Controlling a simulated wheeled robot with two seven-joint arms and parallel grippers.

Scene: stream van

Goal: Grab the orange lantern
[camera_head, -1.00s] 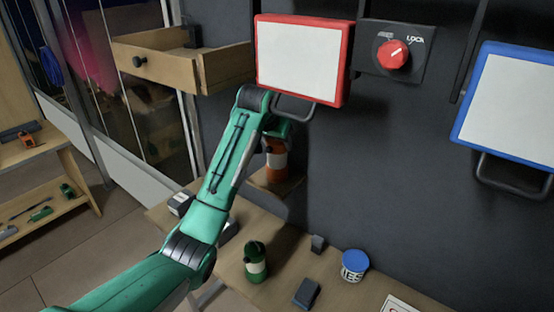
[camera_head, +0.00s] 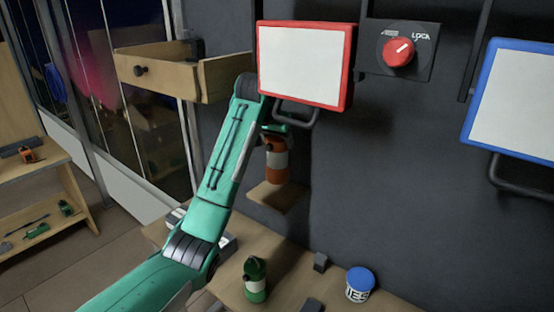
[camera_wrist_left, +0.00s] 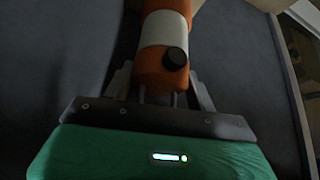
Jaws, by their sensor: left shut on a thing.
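The orange lantern (camera_head: 277,166) has a white band and hangs from my left gripper (camera_head: 275,133), above a small wooden wall shelf (camera_head: 279,197). In the left wrist view the lantern (camera_wrist_left: 164,69) stands between the gripper's two fingers (camera_wrist_left: 160,92), with a dark round knob on its side. The left gripper is shut on the lantern; my green forearm hides part of the grip in the head view. My right gripper is out of view.
A red-framed white panel (camera_head: 303,64) with a handle is just above the gripper. An open wooden drawer (camera_head: 175,75) juts out at left. A red knob (camera_head: 398,52) is on the wall.

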